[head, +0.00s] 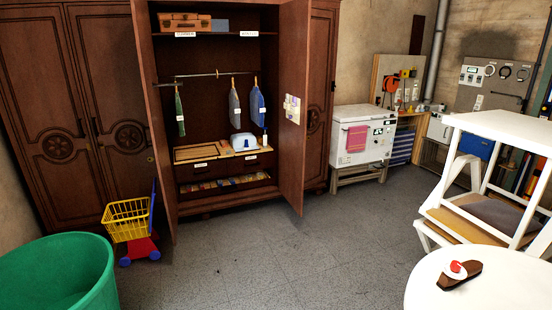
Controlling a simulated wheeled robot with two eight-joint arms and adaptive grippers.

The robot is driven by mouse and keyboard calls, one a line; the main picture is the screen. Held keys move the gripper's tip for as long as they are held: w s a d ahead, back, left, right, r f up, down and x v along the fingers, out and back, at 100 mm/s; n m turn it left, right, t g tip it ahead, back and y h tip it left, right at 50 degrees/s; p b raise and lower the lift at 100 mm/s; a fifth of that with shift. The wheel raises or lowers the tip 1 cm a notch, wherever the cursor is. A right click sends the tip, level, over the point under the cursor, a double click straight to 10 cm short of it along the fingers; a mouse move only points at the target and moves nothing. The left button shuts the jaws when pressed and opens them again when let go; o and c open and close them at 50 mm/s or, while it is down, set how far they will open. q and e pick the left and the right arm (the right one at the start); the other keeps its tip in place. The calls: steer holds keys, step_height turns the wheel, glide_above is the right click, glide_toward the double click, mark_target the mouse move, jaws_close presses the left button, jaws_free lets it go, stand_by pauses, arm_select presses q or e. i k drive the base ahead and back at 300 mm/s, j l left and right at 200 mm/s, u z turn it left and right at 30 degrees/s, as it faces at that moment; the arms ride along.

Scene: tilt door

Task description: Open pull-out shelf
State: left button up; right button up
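A dark wooden wardrobe (205,100) stands against the back wall with its left door (154,110) and right door (293,90) swung open. Inside, at low middle height, a shelf carries a light wooden tray (196,153) and a white and blue object (242,142). Below it is a dark drawer-like front (200,168) with small white labels. A lower level (225,185) holds several small coloured items. I cannot tell for sure which of these levels is the pull-out shelf. Neither of my grippers is in view.
Clothes (235,105) hang from a rod inside. A yellow toy cart (127,220) stands by the left door, behind a green bin (62,275). A white chest (362,135) is to the right. A white round table (490,295) is front right. The middle floor (270,255) is clear.

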mark_target(199, 153)
steer(key=i, duration=2.75)
steer(key=i+u, duration=0.15)
steer(key=i, duration=0.4)
steer(key=i+l+u, duration=0.15)
steer(key=i, duration=0.35)
steer(key=i+l+u, duration=0.2)
steer(key=i, duration=0.35)
steer(key=i+l+u, duration=0.15)
steer(key=i, duration=0.35)
steer(key=i+l+u, duration=0.1)
steer(key=i, duration=0.25)
steer(key=i+l+u, duration=0.15)
steer(key=i, duration=0.15)
